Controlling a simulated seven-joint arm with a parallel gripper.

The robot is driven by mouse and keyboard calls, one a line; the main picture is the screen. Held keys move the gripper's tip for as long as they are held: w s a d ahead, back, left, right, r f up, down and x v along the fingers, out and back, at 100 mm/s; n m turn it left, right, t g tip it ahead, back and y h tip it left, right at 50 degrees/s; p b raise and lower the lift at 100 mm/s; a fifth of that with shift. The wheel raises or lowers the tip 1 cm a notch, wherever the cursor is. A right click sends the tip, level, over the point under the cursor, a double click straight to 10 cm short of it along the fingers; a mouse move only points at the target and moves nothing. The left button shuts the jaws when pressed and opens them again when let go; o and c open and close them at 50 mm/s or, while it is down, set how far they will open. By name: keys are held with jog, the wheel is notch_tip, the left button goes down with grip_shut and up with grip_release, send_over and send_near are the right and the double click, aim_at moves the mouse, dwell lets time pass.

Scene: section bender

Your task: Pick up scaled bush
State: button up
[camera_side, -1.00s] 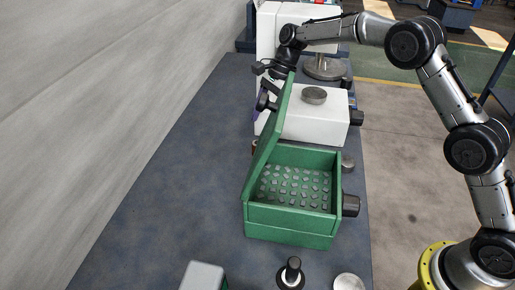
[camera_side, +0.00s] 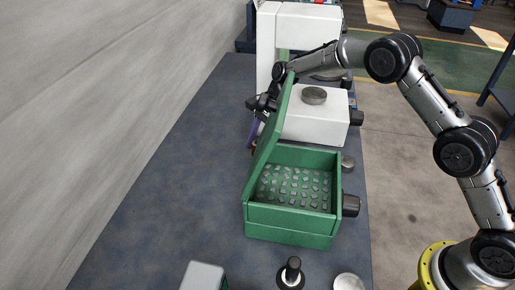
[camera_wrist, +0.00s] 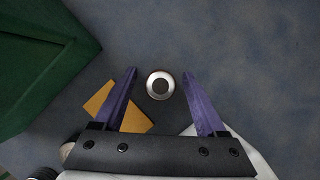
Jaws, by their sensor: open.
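I cannot tell the height left between the fingertips and the bench. In the side view my gripper (camera_side: 252,138) points down behind the raised lid of the green box, which partly hides it. I cannot make out the bush in that view.
The green box (camera_side: 290,222) holds many small grey pieces; its raised lid (camera_side: 268,135) stands close to my gripper. A tan flat piece (camera_wrist: 118,108) lies left of the bush. A white machine (camera_side: 313,125) stands behind the box. The bench (camera_side: 180,180) is clear on the left.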

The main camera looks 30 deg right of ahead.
grip_shut()
jog(key=shift+r, duration=0.1)
dwell(0.3)
